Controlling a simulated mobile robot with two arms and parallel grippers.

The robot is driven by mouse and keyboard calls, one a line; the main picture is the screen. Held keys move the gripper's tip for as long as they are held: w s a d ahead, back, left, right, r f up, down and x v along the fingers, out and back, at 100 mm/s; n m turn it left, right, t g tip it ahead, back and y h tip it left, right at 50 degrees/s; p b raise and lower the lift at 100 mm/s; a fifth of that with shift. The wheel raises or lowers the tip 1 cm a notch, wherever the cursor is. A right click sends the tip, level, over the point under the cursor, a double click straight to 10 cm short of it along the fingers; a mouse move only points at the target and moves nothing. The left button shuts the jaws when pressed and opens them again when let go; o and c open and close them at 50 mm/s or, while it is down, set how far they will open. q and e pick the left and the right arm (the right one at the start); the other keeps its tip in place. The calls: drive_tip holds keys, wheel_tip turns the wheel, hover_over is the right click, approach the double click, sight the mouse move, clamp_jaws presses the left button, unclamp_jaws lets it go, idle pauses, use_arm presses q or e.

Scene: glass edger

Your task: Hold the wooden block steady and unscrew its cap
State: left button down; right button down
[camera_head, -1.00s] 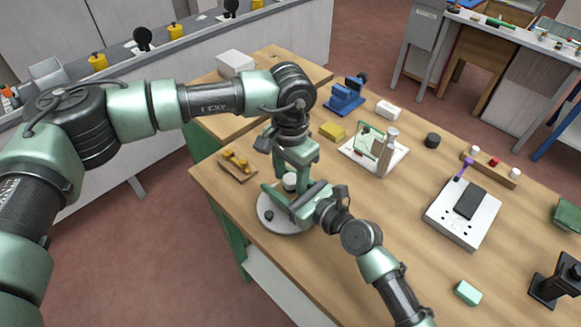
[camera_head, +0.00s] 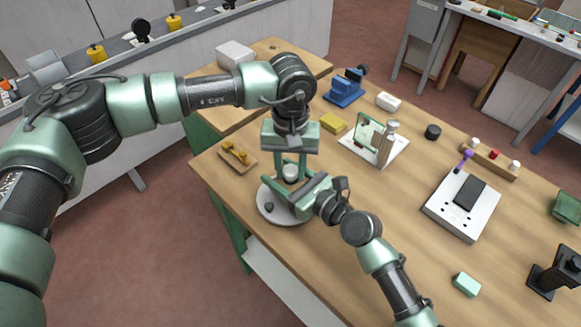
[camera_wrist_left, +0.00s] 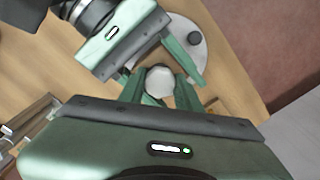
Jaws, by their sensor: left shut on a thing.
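A pale round cap (camera_head: 290,172) shows between my grippers above a round white plate (camera_head: 272,212) with a small dark knob. My left gripper (camera_head: 291,174) points down with one finger on each side of the cap and is shut on it. In the left wrist view the cap (camera_wrist_left: 160,80) sits between the left gripper's fingers (camera_wrist_left: 160,92). My right gripper (camera_head: 293,196) reaches in low from the right, its fingers spread around the same spot. The body under the cap is hidden, so I cannot tell whether the right fingers grip it.
Behind stand a glass pane on a white base (camera_head: 367,132) and a wooden post (camera_head: 387,150) with a metal top. A yellow block (camera_head: 333,123), a wooden tray (camera_head: 238,158) and a white device (camera_head: 460,215) lie around.

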use_arm(q)
drive_tip(key=shift+n, duration=1.1)
drive_tip(key=c, duration=1)
unclamp_jaws()
drive_tip(key=shift+d, duration=0.15)
drive_tip(key=shift+r, duration=0.1)
